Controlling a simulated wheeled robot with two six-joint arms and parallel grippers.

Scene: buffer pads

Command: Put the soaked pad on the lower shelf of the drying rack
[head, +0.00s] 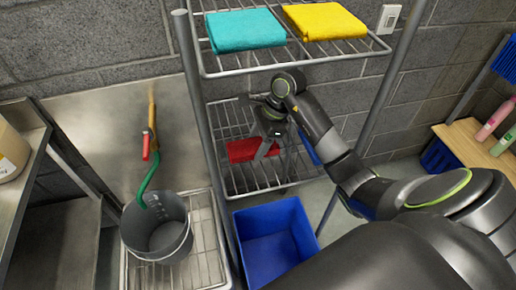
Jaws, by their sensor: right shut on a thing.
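The drying rack (190,85) stands in the middle of the head view, with wire shelves. A red pad (241,151) is at its lower shelf (240,187). My right arm reaches in from the right, and my right gripper (265,151) points down, shut on the red pad's right part. The gripper hides some of the pad; whether the pad rests fully on the wires is hard to tell. My left gripper is not in view.
A teal pad (245,29) and a yellow pad (324,21) lie on the upper shelf. A blue item (309,147) shows partly behind my arm at the lower shelf. A blue bin (275,238) stands below, and a grey bucket (157,228) at left.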

